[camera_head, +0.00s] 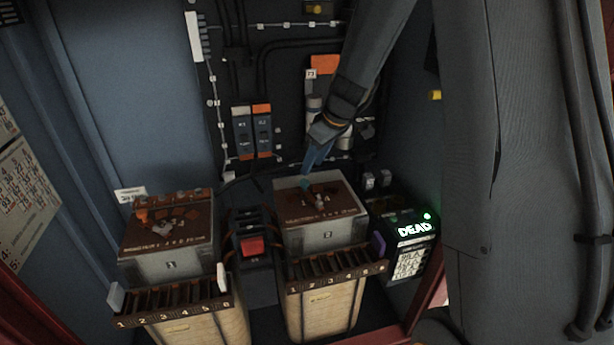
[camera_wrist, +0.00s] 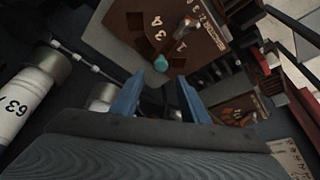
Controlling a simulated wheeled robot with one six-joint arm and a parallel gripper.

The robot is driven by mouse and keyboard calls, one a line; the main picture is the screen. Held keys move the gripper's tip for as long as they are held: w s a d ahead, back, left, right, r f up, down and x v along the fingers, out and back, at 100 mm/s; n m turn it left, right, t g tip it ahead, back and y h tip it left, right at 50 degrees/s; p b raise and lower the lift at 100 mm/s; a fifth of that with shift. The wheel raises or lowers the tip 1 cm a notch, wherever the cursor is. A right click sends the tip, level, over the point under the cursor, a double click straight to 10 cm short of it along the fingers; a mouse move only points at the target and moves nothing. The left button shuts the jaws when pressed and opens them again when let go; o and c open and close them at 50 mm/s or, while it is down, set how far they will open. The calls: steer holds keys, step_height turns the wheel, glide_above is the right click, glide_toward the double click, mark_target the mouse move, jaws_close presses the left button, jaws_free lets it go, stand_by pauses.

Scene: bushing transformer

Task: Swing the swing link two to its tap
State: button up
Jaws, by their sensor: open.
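Transformer unit 2 (camera_head: 328,235) stands right of centre, with a brown top plate (camera_head: 342,207) carrying numbered tap marks. A small teal knob (camera_head: 305,184), apparently the handle of swing link two, is on this plate and also shows in the wrist view (camera_wrist: 160,63). The link's body and which tap it points to cannot be made out. My gripper (camera_head: 311,167) is above the plate, close to the teal knob. In the wrist view its blue fingers (camera_wrist: 159,92) are apart with nothing between them, and the knob lies just beyond the tips.
Unit 1 (camera_head: 168,262) stands at left with a similar brown top. A box with a red button (camera_head: 252,246) sits between the units. A lit "DEAD" display (camera_head: 414,229) is at right. Switches (camera_head: 252,130) and pipes line the back wall.

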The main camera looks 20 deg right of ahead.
mark_target(304, 181)
steer(key=shift+p+x, duration=0.75)
steer(key=shift+x, duration=2.85)
jaws_close()
